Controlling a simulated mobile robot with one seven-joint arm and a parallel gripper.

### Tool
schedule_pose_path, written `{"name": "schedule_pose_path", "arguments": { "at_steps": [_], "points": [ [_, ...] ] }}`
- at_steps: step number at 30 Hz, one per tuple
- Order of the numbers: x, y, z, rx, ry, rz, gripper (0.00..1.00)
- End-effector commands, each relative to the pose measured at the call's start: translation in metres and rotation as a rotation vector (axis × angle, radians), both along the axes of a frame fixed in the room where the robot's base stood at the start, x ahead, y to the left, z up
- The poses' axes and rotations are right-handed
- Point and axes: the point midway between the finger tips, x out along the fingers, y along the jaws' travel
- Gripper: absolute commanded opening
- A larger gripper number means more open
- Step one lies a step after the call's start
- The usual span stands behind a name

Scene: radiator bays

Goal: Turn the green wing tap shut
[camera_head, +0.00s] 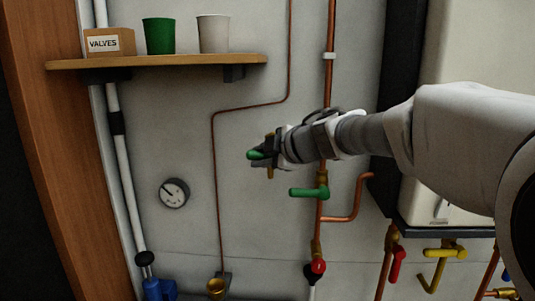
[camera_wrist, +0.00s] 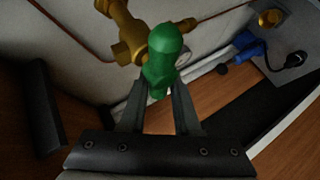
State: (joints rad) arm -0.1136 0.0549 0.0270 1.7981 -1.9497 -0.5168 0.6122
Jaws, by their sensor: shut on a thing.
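The green wing tap (camera_head: 256,155) is at my fingertips in the head view, in front of the wall, with a bit of its brass body (camera_head: 270,171) showing below. In the wrist view the green handle (camera_wrist: 162,62) is large, with the brass valve body (camera_wrist: 128,40) behind it. My gripper (camera_head: 264,152) is shut on the handle, one finger on each side; the fingers also show in the wrist view (camera_wrist: 158,97). My fingers hide part of the tap in the head view.
A green lever (camera_head: 308,192) sits on the copper pipe (camera_head: 327,100) just below right of my gripper, with a red handle (camera_head: 318,266) lower down. A round gauge (camera_head: 174,193) is on the wall at left. A wooden shelf (camera_head: 160,61) with cups is above.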

Motion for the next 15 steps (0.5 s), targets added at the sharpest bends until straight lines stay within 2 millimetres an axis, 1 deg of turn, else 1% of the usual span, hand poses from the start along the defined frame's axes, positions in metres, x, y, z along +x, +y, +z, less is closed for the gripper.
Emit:
{"name": "schedule_pose_path", "arguments": {
  "at_steps": [1, 8, 15],
  "points": [
    [0.0019, -0.0041, -0.0017, -0.021, 0.000, -0.009, 0.00],
    [0.0019, -0.0044, -0.0027, -0.079, 0.003, -0.009, 0.00],
    [0.0021, -0.0047, -0.0026, -0.099, 0.002, -0.009, 0.00]
  ]
}}
